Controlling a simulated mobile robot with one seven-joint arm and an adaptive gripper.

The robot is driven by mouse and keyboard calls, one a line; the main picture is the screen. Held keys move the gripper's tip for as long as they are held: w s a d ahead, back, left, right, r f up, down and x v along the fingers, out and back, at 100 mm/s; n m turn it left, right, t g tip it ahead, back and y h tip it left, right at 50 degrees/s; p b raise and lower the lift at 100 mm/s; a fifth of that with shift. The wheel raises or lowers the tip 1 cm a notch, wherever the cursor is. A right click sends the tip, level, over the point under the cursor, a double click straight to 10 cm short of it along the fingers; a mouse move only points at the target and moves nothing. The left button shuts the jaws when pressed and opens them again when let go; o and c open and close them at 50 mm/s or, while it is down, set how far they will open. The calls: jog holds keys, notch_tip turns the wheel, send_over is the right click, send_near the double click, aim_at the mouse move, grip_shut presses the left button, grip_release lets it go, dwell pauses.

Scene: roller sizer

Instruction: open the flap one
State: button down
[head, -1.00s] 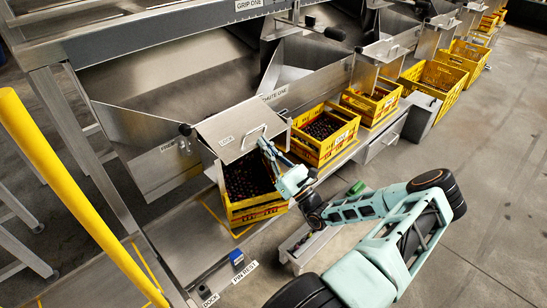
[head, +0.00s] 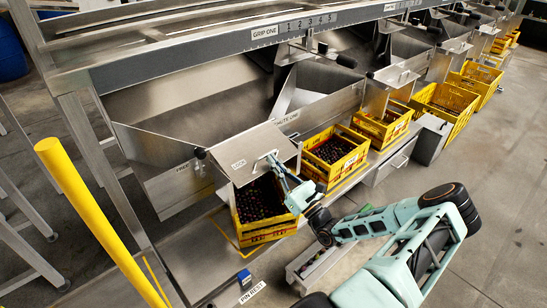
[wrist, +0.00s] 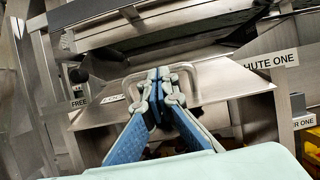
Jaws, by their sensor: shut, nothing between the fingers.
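Flap one is a steel plate (head: 248,150) with a bar handle, sloping over the near yellow crate at the end of chute one. My gripper (head: 271,162) is at the handle, coming from the right. In the wrist view, the flap (wrist: 228,84) fills the middle, and its pale handle (wrist: 188,67) arches behind my fingertips (wrist: 157,80). The fingers are shut together and hold nothing. They overlap the handle in the picture; I cannot tell whether they touch it. A small label on the flap is partly hidden in the wrist view.
The near yellow crate (head: 236,230) holds dark round fruit below the flap. More yellow crates (head: 356,170) line the machine to the right. A yellow post (head: 90,215) stands at the left. A long narrow tray (head: 326,262) is below my arm. The floor at right is open.

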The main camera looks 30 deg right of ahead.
notch_tip(320, 180, up, 3)
jog(key=g+p, duration=0.1)
jog(key=p, duration=0.4)
jog(key=shift+g, duration=0.3)
jog(key=shift+s+f, duration=0.1)
jog(key=shift+f, duration=0.05)
